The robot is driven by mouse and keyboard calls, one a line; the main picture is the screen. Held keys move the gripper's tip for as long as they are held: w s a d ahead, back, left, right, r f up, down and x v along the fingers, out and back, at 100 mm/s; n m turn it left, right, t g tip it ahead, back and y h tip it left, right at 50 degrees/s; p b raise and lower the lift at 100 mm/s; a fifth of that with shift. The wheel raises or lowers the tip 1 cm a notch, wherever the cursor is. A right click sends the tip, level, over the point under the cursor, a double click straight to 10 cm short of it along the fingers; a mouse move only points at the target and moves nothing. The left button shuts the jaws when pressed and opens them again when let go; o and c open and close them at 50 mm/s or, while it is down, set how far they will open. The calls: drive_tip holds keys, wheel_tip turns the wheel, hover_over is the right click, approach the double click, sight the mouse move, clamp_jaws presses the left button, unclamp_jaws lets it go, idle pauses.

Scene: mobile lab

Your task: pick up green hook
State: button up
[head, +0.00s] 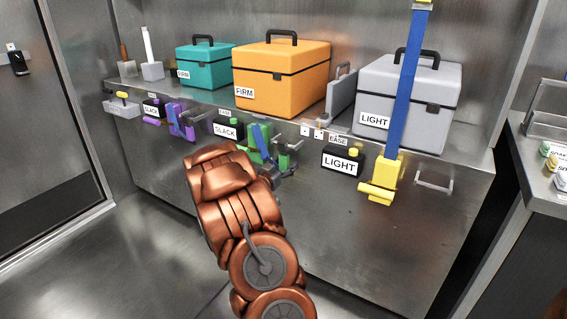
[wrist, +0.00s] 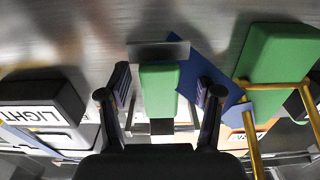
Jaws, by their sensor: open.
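In the head view, the green hook (head: 254,150) is on the metal front of the counter, with a blue strip across it. My gripper (head: 275,173) is right in front of it and partly hidden by my arm. In the wrist view, my gripper (wrist: 161,90) is open, with one dark finger on each side of a green block-shaped part (wrist: 159,82). The green part lies between the fingers, with visible gaps on both sides. A larger green part (wrist: 280,55) with yellow bars is to the right.
A black box labelled LIGHT (head: 342,162) and a yellow hook (head: 386,180) with a blue strap are to the right. Purple hooks (head: 180,122) and a black SLACK box (head: 228,129) are to the left. An orange case (head: 280,80) stands on the counter above.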

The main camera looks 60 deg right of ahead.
drive_tip(key=shift+c, duration=0.4)
clamp_jaws()
drive_tip(key=shift+r+p, duration=0.3)
drive_tip(key=shift+r, duration=0.25)
drive_tip(key=shift+a+r, duration=0.2)
drive_tip(key=shift+r, duration=0.15)
drive_tip(key=a+p, duration=0.3)
drive_tip(key=a, duration=1.4)
drive_tip(key=shift+s+a+f, duration=0.15)
drive_tip(key=shift+s+a, duration=0.15)
drive_tip(key=shift+s, duration=0.1)
drive_tip(key=shift+w, duration=0.1)
